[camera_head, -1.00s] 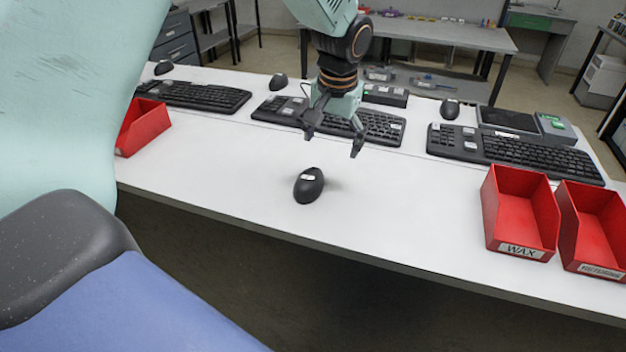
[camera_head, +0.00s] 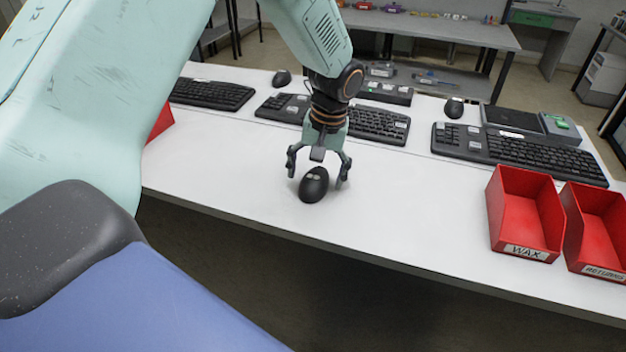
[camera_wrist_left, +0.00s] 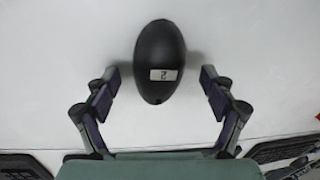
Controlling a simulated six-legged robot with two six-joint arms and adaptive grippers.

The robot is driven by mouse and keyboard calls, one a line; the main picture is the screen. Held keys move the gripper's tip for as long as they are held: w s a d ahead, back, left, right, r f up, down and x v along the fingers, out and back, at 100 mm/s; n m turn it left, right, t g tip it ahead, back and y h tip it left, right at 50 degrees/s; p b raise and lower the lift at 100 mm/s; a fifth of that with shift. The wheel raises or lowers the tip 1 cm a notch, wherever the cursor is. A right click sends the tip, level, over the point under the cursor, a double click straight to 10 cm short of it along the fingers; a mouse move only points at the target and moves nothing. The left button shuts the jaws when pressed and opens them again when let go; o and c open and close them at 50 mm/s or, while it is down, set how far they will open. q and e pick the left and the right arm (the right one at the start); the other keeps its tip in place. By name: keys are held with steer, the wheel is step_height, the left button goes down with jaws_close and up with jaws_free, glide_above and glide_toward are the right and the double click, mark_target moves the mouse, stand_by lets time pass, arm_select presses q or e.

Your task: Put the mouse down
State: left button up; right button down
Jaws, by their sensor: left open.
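A black mouse (camera_head: 314,185) rests on the white table near its front edge in the head view. It also shows in the left wrist view (camera_wrist_left: 160,52), with a small white label marked 2. My left gripper (camera_head: 318,178) is open just behind the mouse, close to the table. In the left wrist view its two fingers (camera_wrist_left: 160,98) stand on either side of the mouse's near end, with a gap on both sides. No contact with the mouse is visible. My right gripper does not show.
Several black keyboards (camera_head: 541,156) stand along the back of the white table (camera_head: 400,200), with more mice (camera_head: 453,108) behind. A red WAX bin (camera_head: 525,210) and another red bin (camera_head: 597,225) stand at the right. The table between the mouse and the bins is clear.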

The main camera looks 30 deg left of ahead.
arm_select(q)
steer(key=shift+d+f, duration=0.2)
steer(key=shift+d, duration=0.1)
steer(key=shift+a+f, duration=0.1)
steer(key=shift+a, duration=0.25)
steer(key=c, duration=0.4)
steer(key=shift+d, duration=0.3)
steer(key=c, duration=0.6)
steer(key=shift+a, duration=0.25)
steer(key=c, duration=0.4)
